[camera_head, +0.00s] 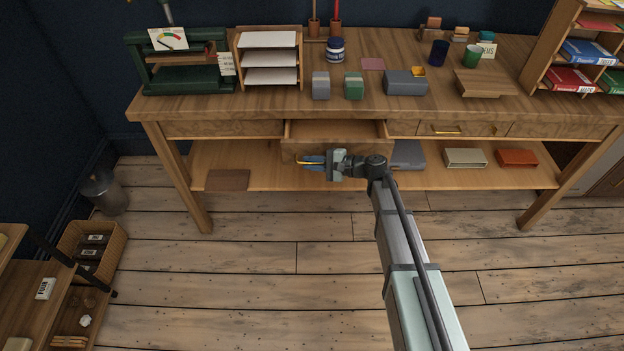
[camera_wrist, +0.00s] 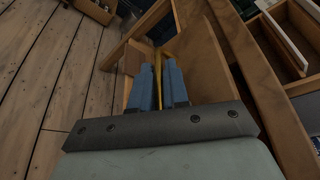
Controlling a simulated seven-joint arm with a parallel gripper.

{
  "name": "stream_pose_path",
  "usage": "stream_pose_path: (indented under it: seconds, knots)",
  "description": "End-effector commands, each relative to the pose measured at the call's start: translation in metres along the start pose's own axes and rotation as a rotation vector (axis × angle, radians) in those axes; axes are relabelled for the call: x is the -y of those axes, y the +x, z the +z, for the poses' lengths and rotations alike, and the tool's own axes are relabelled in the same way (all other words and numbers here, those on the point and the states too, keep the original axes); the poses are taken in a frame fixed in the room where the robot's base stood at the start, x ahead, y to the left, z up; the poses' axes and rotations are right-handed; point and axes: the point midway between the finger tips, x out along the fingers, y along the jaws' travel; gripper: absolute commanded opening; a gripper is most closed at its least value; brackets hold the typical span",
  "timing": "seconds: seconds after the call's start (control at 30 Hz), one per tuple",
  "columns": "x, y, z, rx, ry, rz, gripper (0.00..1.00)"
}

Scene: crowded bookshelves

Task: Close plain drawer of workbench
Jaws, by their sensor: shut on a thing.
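The wooden workbench (camera_head: 400,105) stands against the dark wall. A plain wooden drawer (camera_head: 335,130) left of its middle is pulled out, and its inside looks empty from above. My gripper (camera_head: 312,161) is at the drawer's front, with its blue fingers pointing left. In the wrist view my gripper (camera_wrist: 158,88) has its fingers close together on a thin brass handle (camera_wrist: 157,55). The handle (camera_head: 301,160) sticks out left of the fingers in the head view. The drawer (camera_wrist: 200,60) also shows behind the fingers in the wrist view.
A shut drawer (camera_head: 460,129) with a brass handle is further right. The lower shelf (camera_head: 265,177) holds several flat boxes. The benchtop carries a letter rack (camera_head: 268,58), blocks and cups. A bin (camera_head: 104,193) and a basket stand at left. The floor in front is clear.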

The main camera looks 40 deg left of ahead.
Motion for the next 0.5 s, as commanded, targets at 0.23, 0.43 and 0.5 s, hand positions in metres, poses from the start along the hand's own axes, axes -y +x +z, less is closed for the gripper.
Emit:
stream_pose_path:
  seconds: [0.23, 0.43, 0.5]
  knots:
    - [0.035, 0.019, -0.049, -0.001, -0.001, 0.0, 0.0]
    - [0.051, 0.027, -0.07, -0.001, 0.0, 0.0, 0.0]
    - [0.054, 0.029, -0.075, -0.001, -0.001, 0.001, 0.0]
